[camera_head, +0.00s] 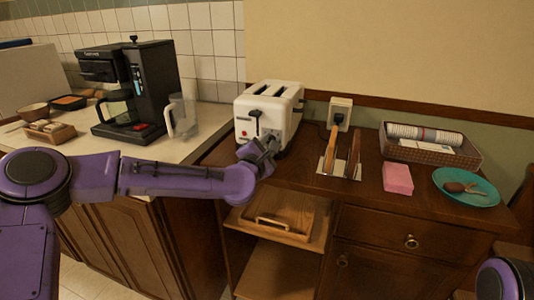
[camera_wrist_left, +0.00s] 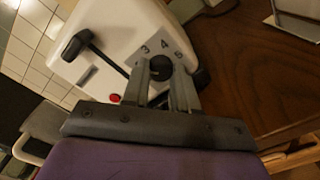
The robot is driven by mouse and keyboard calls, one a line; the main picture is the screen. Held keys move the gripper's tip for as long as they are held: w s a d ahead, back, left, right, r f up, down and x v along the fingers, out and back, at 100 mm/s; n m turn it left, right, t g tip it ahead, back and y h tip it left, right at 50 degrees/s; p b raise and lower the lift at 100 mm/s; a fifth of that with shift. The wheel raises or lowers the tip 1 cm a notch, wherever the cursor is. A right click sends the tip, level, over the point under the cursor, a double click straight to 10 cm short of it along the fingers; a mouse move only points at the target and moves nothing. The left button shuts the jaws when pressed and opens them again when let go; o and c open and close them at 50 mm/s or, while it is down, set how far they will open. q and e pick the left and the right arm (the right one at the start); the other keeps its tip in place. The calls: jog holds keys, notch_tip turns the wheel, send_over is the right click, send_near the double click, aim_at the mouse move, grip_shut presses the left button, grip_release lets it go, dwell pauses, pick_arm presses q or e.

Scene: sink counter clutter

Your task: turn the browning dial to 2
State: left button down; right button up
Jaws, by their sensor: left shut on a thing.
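The white toaster (camera_head: 262,101) stands on the brown wooden counter, its control face toward me. My left gripper (camera_head: 266,148) reaches its lower front from the left. In the left wrist view the black round browning dial (camera_wrist_left: 160,68) sits between the fingertips of the left gripper (camera_wrist_left: 161,80), which is shut on it. The numbers 3, 4 and 5 show above the dial; the lower numbers are hidden by the fingers. I cannot make out a pointer mark. The toaster's black lever (camera_wrist_left: 78,44) and a red button (camera_wrist_left: 115,98) are to the left. My right gripper is out of view.
A black coffee maker (camera_head: 155,85) and a clear jug (camera_head: 183,115) stand left of the toaster. To the right are a metal holder (camera_head: 328,168) with wooden pieces, a wall socket (camera_head: 340,108), a pink block (camera_head: 397,178), a basket (camera_head: 410,151) and a teal plate (camera_head: 450,177).

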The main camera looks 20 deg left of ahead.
pick_arm(q)
jog(key=shift+f+n+b, duration=0.15)
jog(key=shift+n+b, duration=0.7)
jog(key=shift+n, duration=0.15)
jog(key=c, duration=0.9)
grip_release()
jog(key=shift+o, duration=0.2)
jog(key=s+b, duration=0.1)
jog(key=s, duration=0.9)
jog(key=shift+s+a, duration=0.2)
jog(key=shift+s, duration=0.1)
